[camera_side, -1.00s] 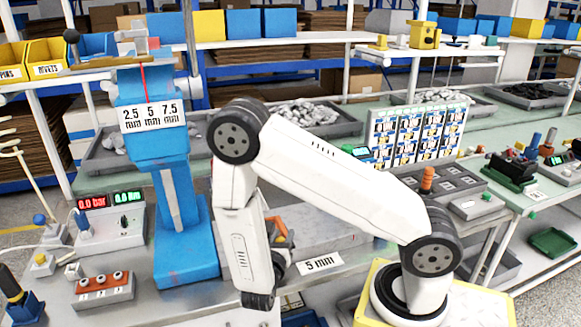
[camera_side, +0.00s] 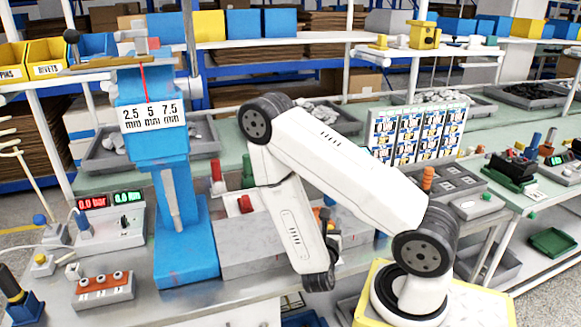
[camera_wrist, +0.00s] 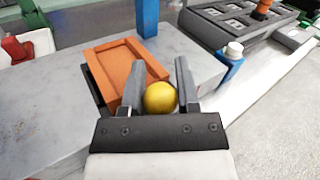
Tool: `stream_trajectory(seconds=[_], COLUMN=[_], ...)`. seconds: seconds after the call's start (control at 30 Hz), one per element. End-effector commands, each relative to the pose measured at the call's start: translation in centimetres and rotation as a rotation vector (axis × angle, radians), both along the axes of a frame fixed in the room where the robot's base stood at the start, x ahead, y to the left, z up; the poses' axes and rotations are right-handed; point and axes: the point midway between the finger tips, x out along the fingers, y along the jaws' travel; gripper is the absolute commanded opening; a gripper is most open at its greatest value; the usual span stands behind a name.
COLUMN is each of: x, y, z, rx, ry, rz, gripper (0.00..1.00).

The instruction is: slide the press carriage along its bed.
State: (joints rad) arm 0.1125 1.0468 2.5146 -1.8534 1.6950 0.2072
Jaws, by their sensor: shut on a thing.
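In the wrist view, the orange press carriage (camera_wrist: 115,70), a shallow framed block, sits on the long grey bed (camera_wrist: 70,120). A round yellow knob (camera_wrist: 160,98) is at its near side. My gripper (camera_wrist: 161,75) has its two grey fingers on either side of the knob, shut on it. In the side view, the bed (camera_side: 250,247) runs right from the blue press (camera_side: 183,240). Only a bit of orange (camera_side: 325,215) shows behind my forearm; my fingers are mostly hidden there.
A blue post (camera_wrist: 147,18) stands beyond the carriage, and a white-capped blue piece (camera_wrist: 233,58) is to its right. A pressure panel (camera_side: 112,218) is left of the press. The bed beside the press is clear.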

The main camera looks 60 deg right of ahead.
Motion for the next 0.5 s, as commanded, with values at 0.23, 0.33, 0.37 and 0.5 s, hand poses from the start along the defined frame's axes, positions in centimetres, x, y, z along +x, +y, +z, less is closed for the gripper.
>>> stream_trajectory(seconds=[0.23,0.33,0.37,0.5], x=[-0.02,-0.02,-0.03,-0.07], y=[-0.22,-0.21,-0.2,-0.19], z=[0.08,0.08,0.08,0.07], rx=[-0.002,-0.002,-0.002,-0.001], ry=[-0.009,-0.009,-0.009,-0.007], rz=[0.004,0.004,0.004,0.003], gripper=[0.0,0.0,0.0,0.75])
